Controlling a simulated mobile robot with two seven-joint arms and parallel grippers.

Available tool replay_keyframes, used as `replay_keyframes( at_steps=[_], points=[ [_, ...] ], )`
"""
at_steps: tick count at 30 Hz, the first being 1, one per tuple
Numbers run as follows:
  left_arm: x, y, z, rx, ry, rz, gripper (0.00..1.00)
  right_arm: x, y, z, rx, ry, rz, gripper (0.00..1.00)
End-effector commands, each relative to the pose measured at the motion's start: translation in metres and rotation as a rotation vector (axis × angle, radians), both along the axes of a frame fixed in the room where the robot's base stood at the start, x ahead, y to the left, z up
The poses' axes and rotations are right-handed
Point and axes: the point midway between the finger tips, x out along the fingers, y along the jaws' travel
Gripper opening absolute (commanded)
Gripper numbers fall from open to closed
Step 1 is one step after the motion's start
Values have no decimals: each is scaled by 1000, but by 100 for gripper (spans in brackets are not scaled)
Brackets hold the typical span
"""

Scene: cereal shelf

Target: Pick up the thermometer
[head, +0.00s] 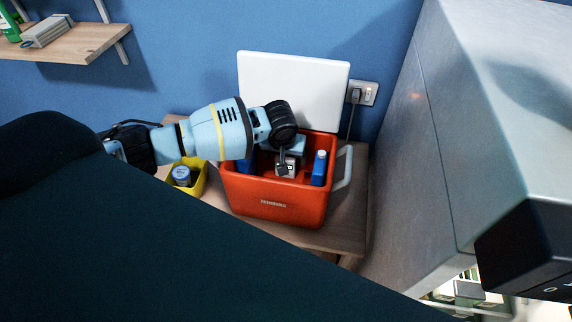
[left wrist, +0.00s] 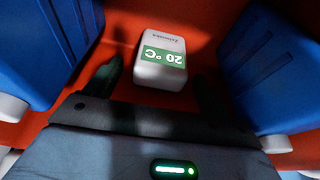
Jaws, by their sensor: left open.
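The thermometer (left wrist: 161,60) is a small white block with a green panel reading 20 °C. In the left wrist view it lies on the red floor of the cooler box (head: 270,205). My left gripper (head: 284,168) reaches down into this box in the head view. In the left wrist view the gripper (left wrist: 156,76) is open, with one dark finger on each side of the thermometer's near end. I cannot tell whether either finger touches it. In the head view the gripper largely covers that spot. My right gripper is not in view.
Blue containers stand in the box to the right (head: 319,168) and left (head: 245,166) of the gripper. A white lid (head: 292,85) stands behind. A yellow bin (head: 199,186) holds a blue-topped can (head: 182,175). A grey cabinet (head: 405,170) rises at right. A wall shelf (head: 75,44) is upper left.

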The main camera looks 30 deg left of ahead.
Motion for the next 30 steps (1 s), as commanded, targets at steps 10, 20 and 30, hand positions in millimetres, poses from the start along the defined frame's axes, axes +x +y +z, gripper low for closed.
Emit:
replay_keyframes(
  at_steps=[10, 20, 30],
  points=[
    [0, 0, 1, 0, 0, 0, 43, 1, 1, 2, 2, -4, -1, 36],
    [0, 0, 1, -1, 0, 0, 32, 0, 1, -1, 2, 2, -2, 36],
    [1, 0, 31, -1, -5, 0, 32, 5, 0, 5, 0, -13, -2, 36]
  ],
)
